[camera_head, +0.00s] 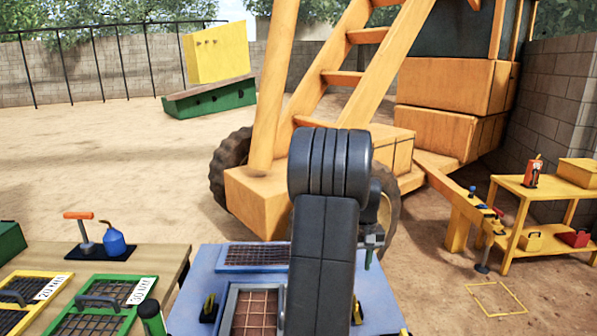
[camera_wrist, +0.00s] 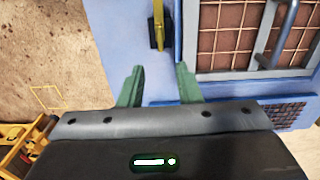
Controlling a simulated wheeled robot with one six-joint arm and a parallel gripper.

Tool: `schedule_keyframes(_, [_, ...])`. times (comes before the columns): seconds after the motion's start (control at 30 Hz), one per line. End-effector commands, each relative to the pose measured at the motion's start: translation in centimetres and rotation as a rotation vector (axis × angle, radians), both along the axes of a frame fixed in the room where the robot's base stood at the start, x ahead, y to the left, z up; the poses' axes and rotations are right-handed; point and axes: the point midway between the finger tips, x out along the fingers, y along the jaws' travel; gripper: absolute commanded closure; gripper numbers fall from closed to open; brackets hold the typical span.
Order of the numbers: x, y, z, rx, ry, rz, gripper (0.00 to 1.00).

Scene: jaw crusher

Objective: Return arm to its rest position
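My gripper (camera_wrist: 160,70) shows in the wrist view with its two green fingers apart and nothing held between them. The blue machine (camera_wrist: 115,40) lies beyond the fingertips in that view. In the head view my black arm stands folded upright in the middle. My gripper is mostly hidden behind the arm there, with only a small part showing at its right side. The blue machine (camera_head: 205,262) is below and behind the arm, and the arm covers part of its top and of its meshed panel (camera_head: 255,312).
A wooden table (camera_head: 165,262) at left holds framed screens (camera_head: 95,305), a blue oil can (camera_head: 115,242) and an orange-handled tool (camera_head: 80,220). A yellow shelf (camera_head: 510,187) stands at right. A large orange vehicle (camera_head: 440,130) is behind. Sandy ground at left is open.

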Motion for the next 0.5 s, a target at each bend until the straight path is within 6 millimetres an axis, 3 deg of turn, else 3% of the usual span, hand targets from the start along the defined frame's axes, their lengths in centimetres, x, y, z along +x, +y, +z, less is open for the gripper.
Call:
schedule_keyframes(0.03, [-0.2, 0.0, -1.5, 0.003, 0.009, 0.000, 0.69])
schedule_keyframes(0.5, [-0.1, 0.0, -11.0, 0.002, 0.008, -0.001, 0.69])
